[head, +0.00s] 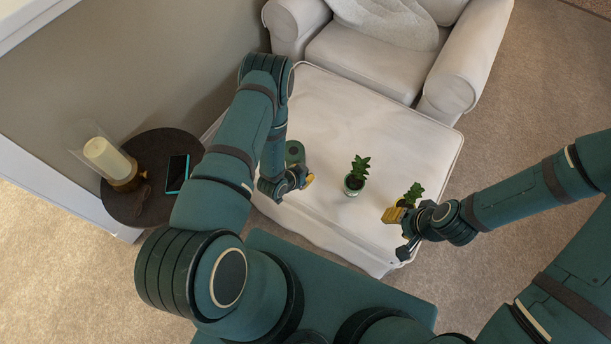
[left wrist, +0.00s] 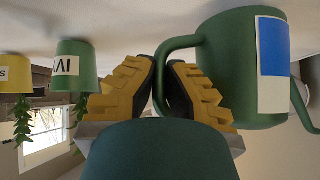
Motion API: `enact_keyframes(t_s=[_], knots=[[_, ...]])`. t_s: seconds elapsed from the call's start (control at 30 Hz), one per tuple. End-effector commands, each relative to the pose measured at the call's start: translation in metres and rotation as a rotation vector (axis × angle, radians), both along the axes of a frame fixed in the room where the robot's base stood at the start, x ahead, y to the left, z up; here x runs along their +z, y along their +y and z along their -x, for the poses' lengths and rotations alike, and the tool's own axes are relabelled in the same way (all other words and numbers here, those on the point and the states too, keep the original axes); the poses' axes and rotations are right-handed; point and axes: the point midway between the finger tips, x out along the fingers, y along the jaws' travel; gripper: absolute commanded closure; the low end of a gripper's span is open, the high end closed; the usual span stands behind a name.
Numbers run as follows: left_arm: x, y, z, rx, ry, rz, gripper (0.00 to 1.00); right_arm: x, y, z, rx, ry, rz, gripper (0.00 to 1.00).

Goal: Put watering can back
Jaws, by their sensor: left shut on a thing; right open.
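The green watering can (head: 294,152) is at the left part of the white ottoman (head: 335,110), partly hidden by my left arm. My left gripper (head: 307,181) is shut on its handle. In the left wrist view, which looks upside down, the can (left wrist: 222,60) has a blue and white label, and its handle passes between the yellow fingertips of my left gripper (left wrist: 162,68). I cannot tell whether the can touches the ottoman. My right gripper (head: 398,220) is open beside a potted plant (head: 413,193) at the ottoman's right; its pot is mostly hidden.
Another potted plant (head: 356,176) stands mid-ottoman, between my grippers. A dark round side table (head: 150,205) at left holds a candle lamp (head: 108,158) and a phone-like device (head: 178,173). A white armchair (head: 375,55) stands behind.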

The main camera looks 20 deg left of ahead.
Motion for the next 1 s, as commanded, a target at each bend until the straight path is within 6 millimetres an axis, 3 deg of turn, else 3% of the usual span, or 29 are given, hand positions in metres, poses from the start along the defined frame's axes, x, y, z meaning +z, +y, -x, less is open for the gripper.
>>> enact_keyframes(t_s=[0.47,0.5,0.53,0.57,1.0], knots=[[-0.010,0.000,-0.001,0.000,-0.004,-0.001,1.00,-0.004,0.000,-0.001,-0.001,-0.002,0.000,0.53],[-0.010,0.000,0.000,0.001,-0.001,0.001,0.80,-0.004,0.000,-0.001,-0.001,-0.002,0.000,0.53],[-0.009,0.000,0.000,0.001,-0.001,0.001,0.69,-0.003,0.000,-0.001,-0.001,-0.002,0.000,0.53],[-0.009,0.000,0.000,0.001,-0.001,0.001,0.66,-0.003,0.000,-0.001,-0.001,-0.002,0.000,0.53],[0.001,0.002,0.005,0.002,0.001,0.001,0.66,0.001,0.000,0.000,0.000,0.000,0.000,0.53]])
